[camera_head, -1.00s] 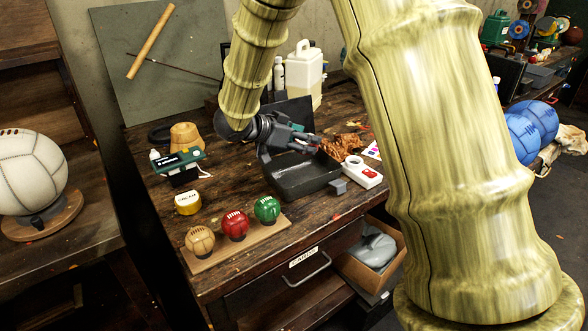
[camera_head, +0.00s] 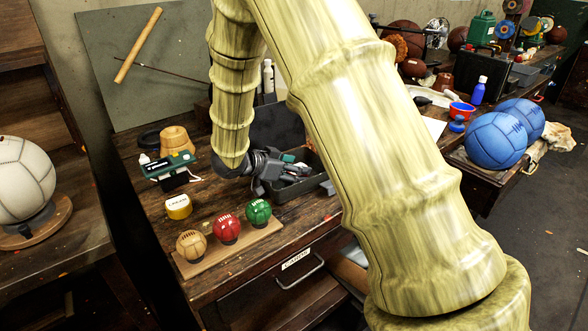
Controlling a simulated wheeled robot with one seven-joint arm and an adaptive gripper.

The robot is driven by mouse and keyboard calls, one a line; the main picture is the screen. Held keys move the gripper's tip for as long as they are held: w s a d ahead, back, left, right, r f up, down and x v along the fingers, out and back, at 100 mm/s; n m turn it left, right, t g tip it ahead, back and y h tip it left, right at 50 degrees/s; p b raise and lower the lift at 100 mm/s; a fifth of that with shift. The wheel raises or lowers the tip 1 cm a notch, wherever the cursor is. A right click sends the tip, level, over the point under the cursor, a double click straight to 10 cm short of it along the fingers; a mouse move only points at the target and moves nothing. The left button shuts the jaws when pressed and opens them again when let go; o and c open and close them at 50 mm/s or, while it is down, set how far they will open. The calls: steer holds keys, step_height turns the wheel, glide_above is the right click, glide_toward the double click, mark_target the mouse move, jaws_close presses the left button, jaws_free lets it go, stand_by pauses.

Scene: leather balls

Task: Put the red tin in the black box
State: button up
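The black box (camera_head: 296,194) stands open on the wooden workbench, its lid (camera_head: 277,126) raised at the back. My gripper (camera_head: 303,174) is over the box and overlaps its opening in the picture. Its fingers are small and dark, so I cannot tell if they are open or shut, or if they hold anything. Something green shows beside the fingers. I cannot make out a red tin for certain. A red and blue round container (camera_head: 461,110) sits on the right-hand bench, far from my gripper. My arm hides the box's right side.
A wooden stand (camera_head: 236,252) with a tan ball (camera_head: 191,243), a red ball (camera_head: 227,229) and a green ball (camera_head: 258,212) lies at the front. A yellow tape roll (camera_head: 178,206) and green device (camera_head: 167,165) are left. Blue balls (camera_head: 497,141) lie right.

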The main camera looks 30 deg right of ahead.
steer(key=o, duration=1.1)
steer(key=shift+f, duration=0.1)
steer(key=v, duration=1.2)
